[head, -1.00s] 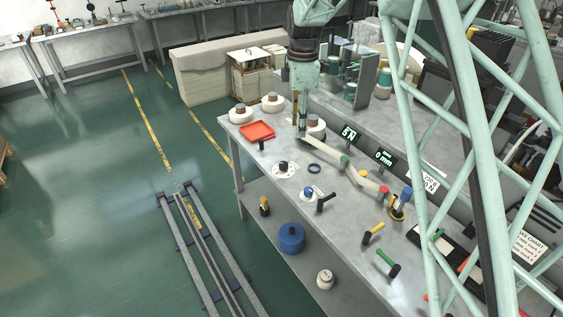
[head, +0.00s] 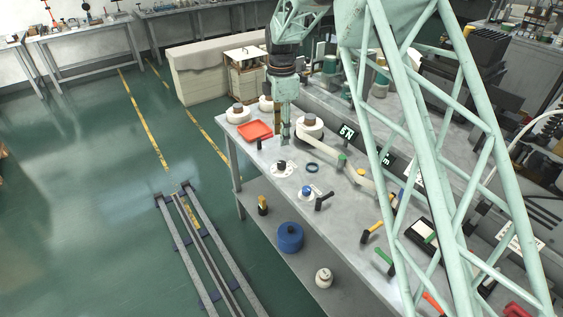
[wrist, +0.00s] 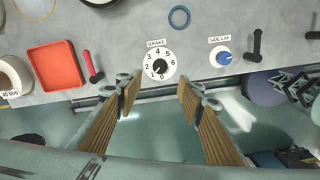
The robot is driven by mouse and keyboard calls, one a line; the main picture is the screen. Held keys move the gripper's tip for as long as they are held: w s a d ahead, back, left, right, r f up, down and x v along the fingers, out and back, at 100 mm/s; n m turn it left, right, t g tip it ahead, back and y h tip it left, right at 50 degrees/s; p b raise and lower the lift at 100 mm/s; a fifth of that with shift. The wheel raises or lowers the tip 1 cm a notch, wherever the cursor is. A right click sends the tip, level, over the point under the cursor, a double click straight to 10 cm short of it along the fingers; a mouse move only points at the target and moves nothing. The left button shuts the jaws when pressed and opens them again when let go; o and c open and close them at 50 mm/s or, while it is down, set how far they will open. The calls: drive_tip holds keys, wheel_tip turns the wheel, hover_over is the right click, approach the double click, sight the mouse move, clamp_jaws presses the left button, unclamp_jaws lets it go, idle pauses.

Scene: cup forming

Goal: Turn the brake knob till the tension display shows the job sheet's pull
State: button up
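The brake knob (wrist: 159,65) is a black knob on a white round dial marked with digits, under a "BRAKE" label in the wrist view. The dial also shows on the bench in the head view (head: 281,169). Its exact setting is too small to read surely. My gripper (wrist: 157,92) is open and empty, its wood-toned fingers spread just on the near side of the dial. In the head view my gripper (head: 285,142) hangs above the bench by the dial. The tension display (head: 348,132) shows a green figure with "N"; the digit is unclear. The job sheet's pull is not readable.
A red tray (wrist: 56,70) and a red-handled lever (wrist: 92,67) lie left of the dial. A blue side-lay knob (wrist: 223,58), a black lever (wrist: 255,46) and a dark ring (wrist: 179,16) are right of it.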

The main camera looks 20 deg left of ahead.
sight(282, 163)
drive_tip(key=shift+f+b, duration=0.55)
drive_tip(key=shift+f, duration=6.3)
drive_tip(key=shift+c, duration=0.9)
drive_tip(key=c, duration=0.7)
